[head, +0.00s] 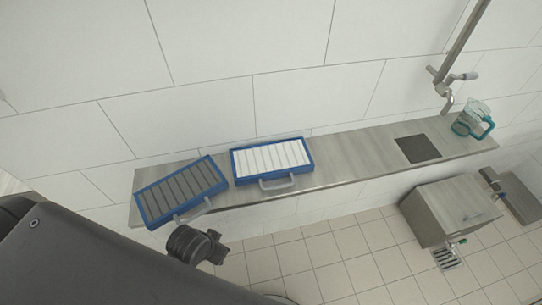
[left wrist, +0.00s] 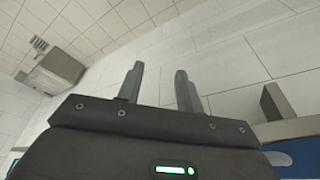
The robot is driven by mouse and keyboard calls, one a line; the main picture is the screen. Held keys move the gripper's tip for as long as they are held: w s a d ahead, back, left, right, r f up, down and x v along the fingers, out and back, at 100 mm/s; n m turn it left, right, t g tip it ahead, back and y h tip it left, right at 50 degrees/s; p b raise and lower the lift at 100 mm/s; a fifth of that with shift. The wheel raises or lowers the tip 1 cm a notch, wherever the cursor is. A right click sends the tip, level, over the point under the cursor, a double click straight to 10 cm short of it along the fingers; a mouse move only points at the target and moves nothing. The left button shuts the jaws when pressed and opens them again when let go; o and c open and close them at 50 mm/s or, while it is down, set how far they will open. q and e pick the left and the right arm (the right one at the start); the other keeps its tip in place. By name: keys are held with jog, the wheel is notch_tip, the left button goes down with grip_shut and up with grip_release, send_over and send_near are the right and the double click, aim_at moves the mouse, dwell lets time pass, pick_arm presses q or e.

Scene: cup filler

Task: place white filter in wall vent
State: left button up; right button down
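The white filter (head: 271,159) has white pleats, a blue frame and a pale grey handle at its front edge. It lies flat on the metal shelf, right of a grey filter (head: 181,192). My left gripper (left wrist: 159,82) shows in the left wrist view with its two fingers apart and nothing between them. A blue part (left wrist: 298,155) shows there at the lower right; I cannot tell which filter it belongs to. In the head view a dark part, seemingly of my arm, is near the grey filter's handle. My right gripper is not in view. I see no wall vent.
The metal shelf (head: 358,162) runs along the tiled wall, bare between the white filter and a dark square plate (head: 417,148). A glass pitcher (head: 468,121) with a teal handle stands near its right end, below a pipe. A metal box (head: 452,207) is at the lower right.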

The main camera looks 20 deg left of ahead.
pick_arm(q)
notch_tip(320, 180, up, 5)
jog(key=w, duration=0.2)
jog(key=m+t+h, duration=0.1)
jog(key=m+h, duration=0.6)
jog(key=m, duration=0.3)
send_near(276, 186)
jog(key=x, duration=0.1)
jog(key=p+x, duration=0.1)
jog(key=x, duration=0.2)
jog(key=shift+s, duration=0.35)
jog(key=shift+w+d+f+p, duration=0.15)
jog(key=shift+d+p, duration=0.1)
jog(key=shift+p, duration=0.15)
jog(key=shift+w+p+x, duration=0.25)
jog(key=shift+p+x, duration=0.45)
jog(key=shift+x, duration=1.65)
jog(key=shift+w+a, duration=0.1)
jog(key=shift+a, duration=0.1)
grip_shut()
